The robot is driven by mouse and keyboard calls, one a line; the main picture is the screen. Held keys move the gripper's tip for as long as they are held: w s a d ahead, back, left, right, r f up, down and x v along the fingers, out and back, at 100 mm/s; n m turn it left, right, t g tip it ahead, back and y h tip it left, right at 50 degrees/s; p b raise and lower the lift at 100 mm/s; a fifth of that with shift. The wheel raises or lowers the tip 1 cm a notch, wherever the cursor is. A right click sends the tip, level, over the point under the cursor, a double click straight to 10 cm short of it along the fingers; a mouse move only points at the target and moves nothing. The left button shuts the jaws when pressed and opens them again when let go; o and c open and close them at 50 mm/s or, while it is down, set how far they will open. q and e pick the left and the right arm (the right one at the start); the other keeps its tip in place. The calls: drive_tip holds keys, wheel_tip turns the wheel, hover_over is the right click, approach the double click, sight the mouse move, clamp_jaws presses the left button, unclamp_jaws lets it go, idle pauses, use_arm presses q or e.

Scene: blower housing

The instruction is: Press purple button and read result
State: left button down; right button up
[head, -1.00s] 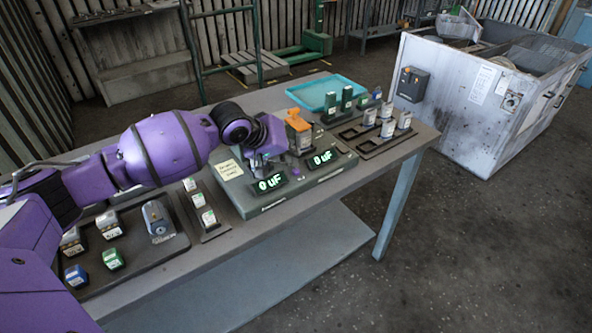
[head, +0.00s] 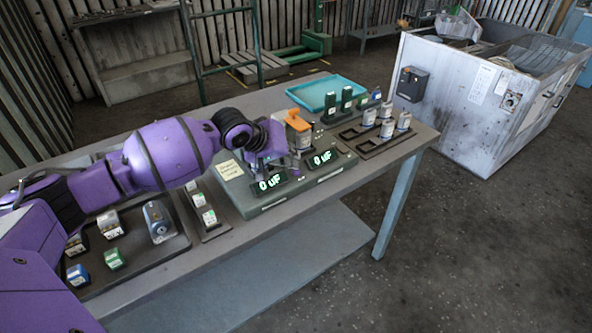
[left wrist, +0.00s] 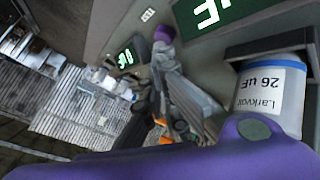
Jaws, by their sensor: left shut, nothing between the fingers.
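The tester (head: 258,205) on the table has two dark displays with green digits. The left display (head: 269,184) and the right display (head: 322,159) both read 0 uF in the head view. My left gripper (head: 293,171) is shut and empty, low over the tester between the displays. In the left wrist view, its fingertips (left wrist: 163,55) are right at the purple button (left wrist: 163,35). I cannot tell whether they touch it. A white and blue capacitor (left wrist: 268,92) marked Larkvar 26 uF sits in a tester slot. My right gripper is out of view.
An orange-topped unit (head: 298,129) stands behind the gripper. A rack with several capacitors (head: 387,128) is to the right, a teal tray (head: 327,92) behind. A dark tray (head: 132,262) with boxy parts and a yellow note (head: 230,170) are on the left. A grey cabinet (head: 455,105) stands beyond the table.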

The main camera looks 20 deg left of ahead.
use_arm(q)
drive_tip(key=shift+f, duration=0.35)
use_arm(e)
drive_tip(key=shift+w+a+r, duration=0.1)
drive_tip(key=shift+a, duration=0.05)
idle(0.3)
use_arm(q)
drive_tip(key=shift+r+p, duration=0.6)
drive_tip(key=shift+r, duration=0.35)
drive_tip(key=shift+f, duration=0.1)
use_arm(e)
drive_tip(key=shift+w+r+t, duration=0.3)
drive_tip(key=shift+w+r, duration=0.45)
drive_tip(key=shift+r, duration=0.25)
use_arm(q)
wheel_tip(320, 180, up, 5)
drive_tip(key=shift+p, duration=1.2)
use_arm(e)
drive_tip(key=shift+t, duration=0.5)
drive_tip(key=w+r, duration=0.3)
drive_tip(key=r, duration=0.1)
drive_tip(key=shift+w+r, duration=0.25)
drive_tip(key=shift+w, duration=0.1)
